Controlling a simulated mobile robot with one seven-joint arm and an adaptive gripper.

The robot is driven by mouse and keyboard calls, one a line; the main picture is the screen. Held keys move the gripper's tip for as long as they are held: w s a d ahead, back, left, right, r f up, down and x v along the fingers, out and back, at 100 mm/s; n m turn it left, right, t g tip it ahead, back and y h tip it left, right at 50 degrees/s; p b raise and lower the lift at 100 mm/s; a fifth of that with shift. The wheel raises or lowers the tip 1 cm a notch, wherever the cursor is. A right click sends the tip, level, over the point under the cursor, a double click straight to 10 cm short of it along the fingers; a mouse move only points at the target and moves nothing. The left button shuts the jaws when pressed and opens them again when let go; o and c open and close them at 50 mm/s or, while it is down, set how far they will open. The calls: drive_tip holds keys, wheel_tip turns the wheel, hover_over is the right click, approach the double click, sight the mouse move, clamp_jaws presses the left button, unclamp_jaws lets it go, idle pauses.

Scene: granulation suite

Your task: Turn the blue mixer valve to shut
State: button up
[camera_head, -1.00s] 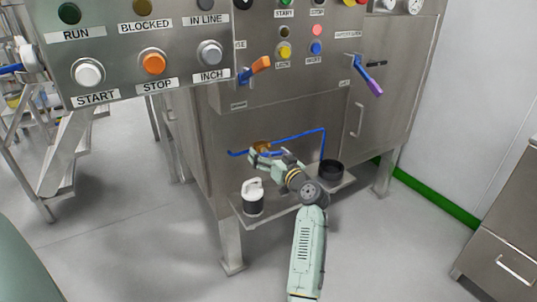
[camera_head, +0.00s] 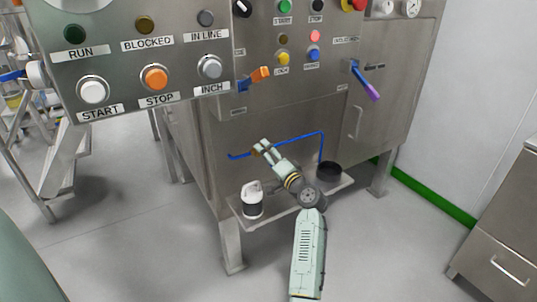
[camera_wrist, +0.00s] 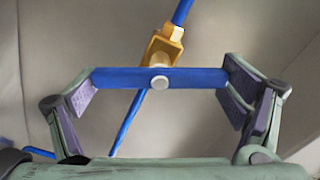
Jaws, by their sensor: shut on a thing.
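The blue valve handle (camera_wrist: 160,78) is a flat bar with a round pin at its middle, in front of a brass valve body (camera_wrist: 163,52). A thin blue pipe (camera_wrist: 133,120) passes through behind it. The handle lies steeply across the pipe, not in line with it. My gripper (camera_wrist: 160,86) is shut on the handle, with one finger pad at each end of the bar. In the head view my gripper (camera_head: 262,147) is at the blue pipe (camera_head: 300,136) on the cabinet front, and it mostly hides the valve.
A low shelf (camera_head: 282,211) under the pipe holds a white-and-black container (camera_head: 252,200) and a dark round pot (camera_head: 328,172). Above are an orange lever (camera_head: 260,74), a purple lever (camera_head: 368,86) and a button panel (camera_head: 150,60). A drawer cabinet (camera_head: 505,220) stands right; the floor between is clear.

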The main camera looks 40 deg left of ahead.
drive_tip(key=m+p, duration=0.2)
drive_tip(key=m, duration=0.2)
drive_tip(key=shift+m, duration=0.4)
drive_tip(key=shift+f, duration=0.1)
idle(0.3)
drive_tip(key=o, duration=0.9)
drive_tip(key=shift+d, duration=0.1)
drive_tip(key=v, duration=1.2)
